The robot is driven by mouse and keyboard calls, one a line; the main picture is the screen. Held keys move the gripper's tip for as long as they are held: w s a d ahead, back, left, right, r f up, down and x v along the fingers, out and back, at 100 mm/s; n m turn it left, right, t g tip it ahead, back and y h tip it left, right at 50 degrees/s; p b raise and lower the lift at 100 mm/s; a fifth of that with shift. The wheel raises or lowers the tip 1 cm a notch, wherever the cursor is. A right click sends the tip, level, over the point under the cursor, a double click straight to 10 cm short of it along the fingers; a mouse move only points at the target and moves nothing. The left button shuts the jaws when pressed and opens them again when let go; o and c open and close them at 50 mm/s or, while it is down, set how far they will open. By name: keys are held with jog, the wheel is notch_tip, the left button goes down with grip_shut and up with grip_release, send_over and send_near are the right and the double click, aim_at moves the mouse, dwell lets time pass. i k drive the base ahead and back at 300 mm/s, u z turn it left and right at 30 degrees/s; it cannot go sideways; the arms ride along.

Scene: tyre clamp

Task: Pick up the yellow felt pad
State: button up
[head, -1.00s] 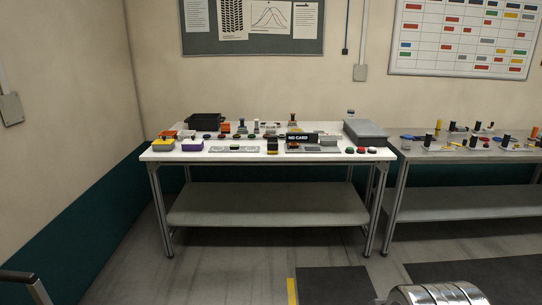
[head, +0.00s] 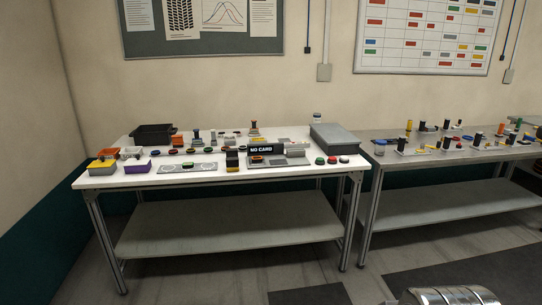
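Stamps and small round pads stand on the white table. A flat yellow piece (head: 102,165) lies at the table's front left corner, on or in a small grey holder. Another small yellow patch (head: 257,140) shows below a stamp at the back. At this distance I cannot tell which of them is the yellow felt pad.
The white table (head: 215,180) also bears a black bin (head: 152,135), a purple box (head: 136,167), a "NO CARD" display (head: 261,149) and a large grey box (head: 334,137). A grey table (head: 450,152) with several dark cylinders stands to the right. Floor shows in front.

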aim_at(232, 163)
jog(key=z, duration=0.05)
jog(key=i, duration=2.25)
jog(key=u, duration=0.75)
jog(key=i, duration=0.6)
jog(key=u, duration=1)
jog(key=i, duration=0.75)
jog(key=u, duration=0.4)
